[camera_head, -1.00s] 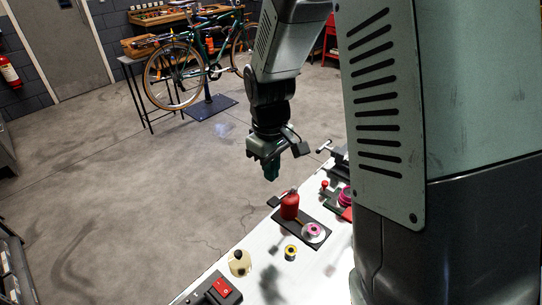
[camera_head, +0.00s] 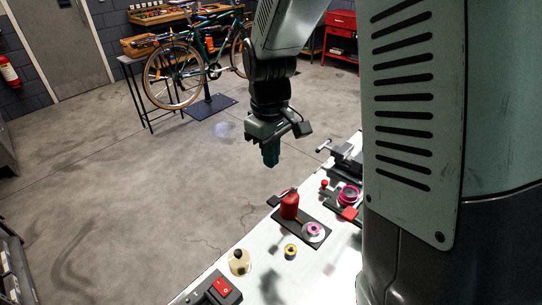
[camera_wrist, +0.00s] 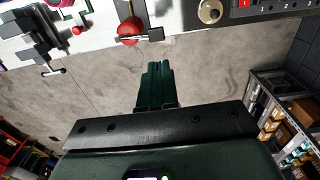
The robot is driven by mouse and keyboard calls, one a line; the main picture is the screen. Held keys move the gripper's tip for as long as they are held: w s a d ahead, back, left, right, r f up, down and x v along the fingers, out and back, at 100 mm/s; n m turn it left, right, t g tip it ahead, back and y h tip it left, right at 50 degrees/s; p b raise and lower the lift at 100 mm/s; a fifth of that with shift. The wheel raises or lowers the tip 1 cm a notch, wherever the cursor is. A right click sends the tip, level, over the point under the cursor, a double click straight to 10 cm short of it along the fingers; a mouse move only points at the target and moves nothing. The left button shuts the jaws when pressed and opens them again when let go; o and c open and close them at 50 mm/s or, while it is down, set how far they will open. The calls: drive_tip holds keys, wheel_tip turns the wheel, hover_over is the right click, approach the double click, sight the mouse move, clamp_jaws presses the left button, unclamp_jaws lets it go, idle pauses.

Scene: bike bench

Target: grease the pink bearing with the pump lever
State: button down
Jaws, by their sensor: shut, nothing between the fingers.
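A red pump (camera_head: 289,206) stands on a dark plate at the bench's far edge. Its dark lever (camera_head: 277,199) sticks out to the left at the top. On the same plate, right of the pump, a pink bearing (camera_head: 313,229) sits on a pale round dish. My gripper (camera_head: 271,162) is shut and empty, above and beyond the pump in the picture, apart from it. In the wrist view its shut fingers (camera_wrist: 156,84) point toward the bench edge. The red pump top (camera_wrist: 130,29) shows there with the lever across it; the bearing is not clearly visible.
A vise-like tool (camera_head: 345,163) and a pink spool-like part (camera_head: 348,194) lie right. Open floor lies beyond the bench.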

sight(273, 201)
drive_tip(key=shift+w+d+r+g+y, duration=0.25)
drive_tip(key=shift+w+d+r, duration=0.05)
drive_tip(key=shift+w+d, duration=0.2)
drive_tip(key=shift+w+d+r+g+y, duration=0.25)
drive_tip(key=shift+w+d, duration=0.2)
drive_tip(key=f, duration=0.9)
drive_tip(key=s+a+f, duration=0.1)
drive_tip(key=f, duration=0.4)
